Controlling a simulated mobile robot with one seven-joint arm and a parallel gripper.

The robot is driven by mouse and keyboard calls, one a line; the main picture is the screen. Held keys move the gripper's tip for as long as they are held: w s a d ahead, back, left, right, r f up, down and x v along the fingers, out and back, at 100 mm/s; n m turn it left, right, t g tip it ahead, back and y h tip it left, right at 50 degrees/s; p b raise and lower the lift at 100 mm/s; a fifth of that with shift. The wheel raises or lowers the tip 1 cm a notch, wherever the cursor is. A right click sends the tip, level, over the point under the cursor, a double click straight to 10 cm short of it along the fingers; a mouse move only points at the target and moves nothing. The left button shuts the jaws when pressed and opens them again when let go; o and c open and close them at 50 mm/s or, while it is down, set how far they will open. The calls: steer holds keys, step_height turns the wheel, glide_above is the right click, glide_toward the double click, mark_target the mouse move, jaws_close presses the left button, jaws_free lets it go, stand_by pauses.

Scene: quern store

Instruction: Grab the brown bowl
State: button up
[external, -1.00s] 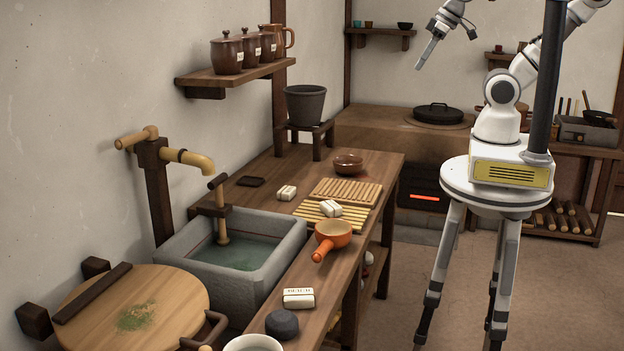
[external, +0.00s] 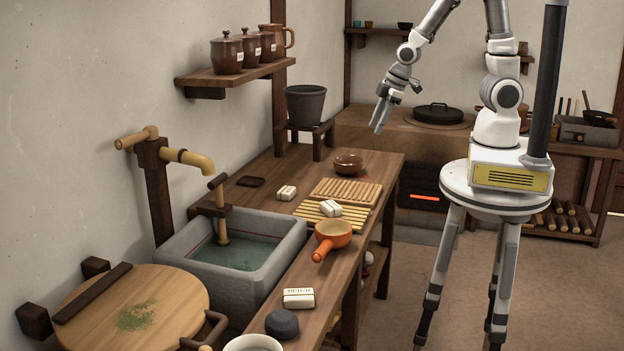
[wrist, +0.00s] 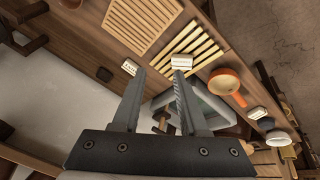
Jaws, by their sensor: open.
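The brown bowl (external: 348,164) is small, round and glossy. It stands upright at the far end of the wooden counter (external: 262,172) in the external view, behind the slatted boards. My gripper (external: 380,126) hangs in the air above and to the right of the bowl, apart from it, fingers pointing down. In the wrist view my gripper (wrist: 160,72) is open with nothing between its fingers. A dark round shape cut off at the top edge there may be the bowl; I cannot be sure.
A brown slatted board (external: 345,192) and a yellow slatted mat (external: 345,216) with a white block (external: 330,209) lie nearer on the counter. An orange pan (external: 333,235) and stone sink (external: 235,242) follow. A grey pot (external: 305,104) stands behind the bowl, left.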

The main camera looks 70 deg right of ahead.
step_height(320, 180, down, 8)
steer(key=d+n+h, duration=0.2)
steer(key=n, duration=0.1)
steer(key=n+t+h+b, duration=0.55)
steer(key=n+b, duration=0.25)
steer(key=n, duration=1.1)
glide_toward(348, 167)
steer(key=shift+t+y, duration=0.25)
steer(key=shift+y, duration=0.1)
steer(key=x, duration=0.3)
steer(key=w+r+b+x, duration=0.1)
steer(key=x, duration=0.3)
steer(key=r+x, duration=0.1)
steer(key=x, duration=0.3)
steer(key=shift+w+a+r+b, duration=0.1)
steer(key=shift+w+b, duration=0.25)
jaws_close()
